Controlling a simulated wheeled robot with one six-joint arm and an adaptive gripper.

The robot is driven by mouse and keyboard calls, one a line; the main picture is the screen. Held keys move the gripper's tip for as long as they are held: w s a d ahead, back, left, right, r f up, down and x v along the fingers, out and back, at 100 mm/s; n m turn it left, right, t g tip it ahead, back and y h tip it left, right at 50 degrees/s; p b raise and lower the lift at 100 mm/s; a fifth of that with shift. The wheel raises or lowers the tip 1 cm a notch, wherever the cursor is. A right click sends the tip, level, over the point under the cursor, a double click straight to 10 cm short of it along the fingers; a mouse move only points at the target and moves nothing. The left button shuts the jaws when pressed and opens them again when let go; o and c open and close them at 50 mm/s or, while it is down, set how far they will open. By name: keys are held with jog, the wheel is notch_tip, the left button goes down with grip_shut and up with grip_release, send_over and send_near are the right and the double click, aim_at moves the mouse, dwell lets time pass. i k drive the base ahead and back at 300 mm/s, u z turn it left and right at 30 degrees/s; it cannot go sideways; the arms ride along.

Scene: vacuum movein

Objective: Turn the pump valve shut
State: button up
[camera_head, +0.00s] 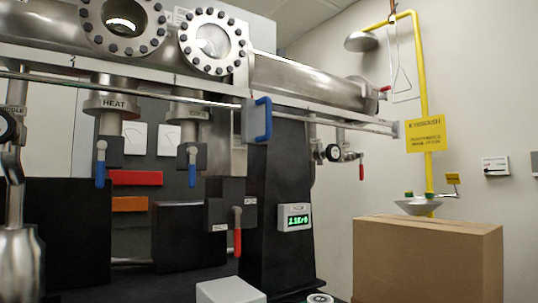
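No valve carries a label that I can read as pump. A dark valve block (231,201) with a red lever (238,241) hanging straight down sits low in the middle, with small unreadable labels beside it. A second blue lever (192,168) hangs under a port whose label is blurred. A thicker blue handle (264,118) is on a grey block to the right. A smaller red lever (361,168) hangs by a gauge further right.
A steel chamber tube (313,82) with round windows runs across the top. A green-lit readout (297,218) is on a black column. A cardboard box (423,258) stands at the lower right before a yellow eyewash pole (422,80). A white box (228,291) is at the bottom.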

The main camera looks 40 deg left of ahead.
aim_at(333, 150)
jog(key=u, duration=1.35)
jog(key=k, duration=0.35)
jog(key=z, duration=0.8)
jog(key=i, duration=1.6)
jog(key=u, duration=0.8)
